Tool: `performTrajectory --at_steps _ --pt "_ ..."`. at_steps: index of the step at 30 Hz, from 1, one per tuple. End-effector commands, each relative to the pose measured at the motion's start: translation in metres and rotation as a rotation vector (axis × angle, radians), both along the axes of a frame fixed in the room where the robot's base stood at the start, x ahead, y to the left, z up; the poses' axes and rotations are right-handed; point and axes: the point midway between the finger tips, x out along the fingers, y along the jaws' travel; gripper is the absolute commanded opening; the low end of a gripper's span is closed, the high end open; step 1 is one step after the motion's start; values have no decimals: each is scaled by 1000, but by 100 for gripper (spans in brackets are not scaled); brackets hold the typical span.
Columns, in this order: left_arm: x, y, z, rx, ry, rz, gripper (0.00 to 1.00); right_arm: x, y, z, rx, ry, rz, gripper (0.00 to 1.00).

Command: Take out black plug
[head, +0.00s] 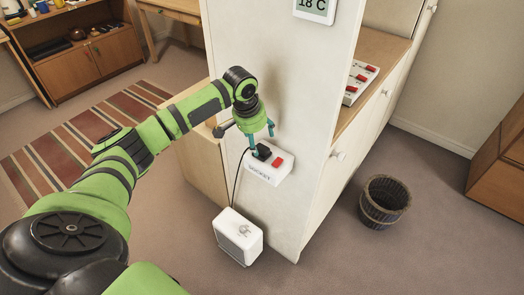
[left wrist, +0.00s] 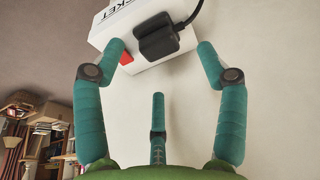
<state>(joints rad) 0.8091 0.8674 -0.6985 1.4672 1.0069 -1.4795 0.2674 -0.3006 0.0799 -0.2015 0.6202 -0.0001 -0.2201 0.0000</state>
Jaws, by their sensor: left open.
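The black plug (head: 262,152) sits in the white socket box (head: 268,173) on the side wall of the white bureau. In the left wrist view the plug (left wrist: 156,40) shows large at the top, with its black cord going up to the right. A red switch (head: 278,161) is beside the plug on the box. My left gripper (head: 262,141) is open just above the box. In the left wrist view its teal fingers (left wrist: 162,50) stand on either side of the plug, apart from it, with the left fingertip close to the red switch. My right gripper is not in view.
A white heater-like box (head: 239,236) stands on the floor below, with the cord running up towards the plug. A power strip with red switches (head: 360,82) lies on the bureau's wooden ledge. A dark wooden bucket (head: 383,202) stands on the floor at right.

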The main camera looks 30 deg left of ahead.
Motion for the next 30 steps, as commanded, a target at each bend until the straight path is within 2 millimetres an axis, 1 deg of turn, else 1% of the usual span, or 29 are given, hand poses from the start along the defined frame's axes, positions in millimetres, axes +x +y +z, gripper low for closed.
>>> performTrajectory --at_steps 4,6,9,12,17,18,20,21,23,30 --pt "9 -4 -19 -2 3 -1 73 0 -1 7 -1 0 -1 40" --pt "12 -3 -30 0 2 0 73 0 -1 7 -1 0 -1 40" --pt "15 -4 -40 0 1 -1 73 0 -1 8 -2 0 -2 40" --pt "16 -3 -43 2 -1 -3 73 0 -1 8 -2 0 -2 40" --pt "16 -3 -43 2 -1 -3 73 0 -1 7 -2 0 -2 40" --pt "16 -3 -43 2 -1 -3 65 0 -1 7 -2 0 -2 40" --pt "16 -3 -43 2 -1 -3 41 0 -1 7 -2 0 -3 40" --pt "16 -3 -43 2 -1 -3 25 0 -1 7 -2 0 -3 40" --pt "16 -4 -43 1 -1 -3 1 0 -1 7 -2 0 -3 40" --pt "16 -4 -43 1 -1 -3 0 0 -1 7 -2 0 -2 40"
